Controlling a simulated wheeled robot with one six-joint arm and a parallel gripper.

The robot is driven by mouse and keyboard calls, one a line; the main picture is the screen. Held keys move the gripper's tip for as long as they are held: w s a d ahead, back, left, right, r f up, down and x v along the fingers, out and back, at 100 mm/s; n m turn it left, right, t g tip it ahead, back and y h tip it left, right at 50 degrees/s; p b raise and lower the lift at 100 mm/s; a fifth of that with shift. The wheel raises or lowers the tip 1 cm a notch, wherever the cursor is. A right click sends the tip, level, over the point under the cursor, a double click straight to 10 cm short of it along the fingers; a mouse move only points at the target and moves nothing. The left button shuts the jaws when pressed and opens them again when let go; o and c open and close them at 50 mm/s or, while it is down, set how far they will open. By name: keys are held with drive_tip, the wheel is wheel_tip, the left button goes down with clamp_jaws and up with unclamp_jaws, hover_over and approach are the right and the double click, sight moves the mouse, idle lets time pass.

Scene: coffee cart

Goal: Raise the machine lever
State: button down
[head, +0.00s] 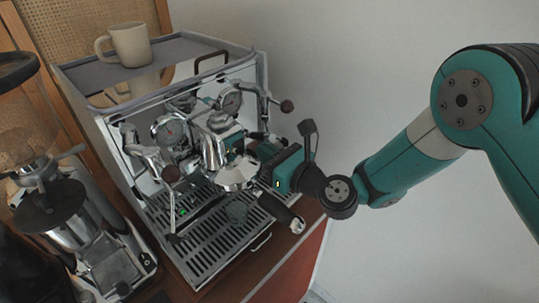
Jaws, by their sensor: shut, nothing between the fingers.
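The chrome espresso machine (262,82) stands on the wooden cart top. Its group head (213,150) is at the front centre, with a dark-handled portafilter (278,210) pointing out to the front right. My gripper (252,158) is shut and empty, reaching in from the right, with its fingers close to the right side of the group head. I cannot make out the machine lever clearly; the gripper and the chrome around it hide that area. Whether the fingers touch it cannot be told.
A beige mug (130,45) stands on top. The slotted drip tray (215,243) lies below. A grinder (62,210) stands at the left. The right side is open.

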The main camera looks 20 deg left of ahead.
drive_tip(key=s+f+b+v, duration=0.1)
drive_tip(key=b+v, duration=0.8)
drive_tip(key=b, duration=0.1)
drive_tip(key=shift+s, duration=0.35)
idle(0.6)
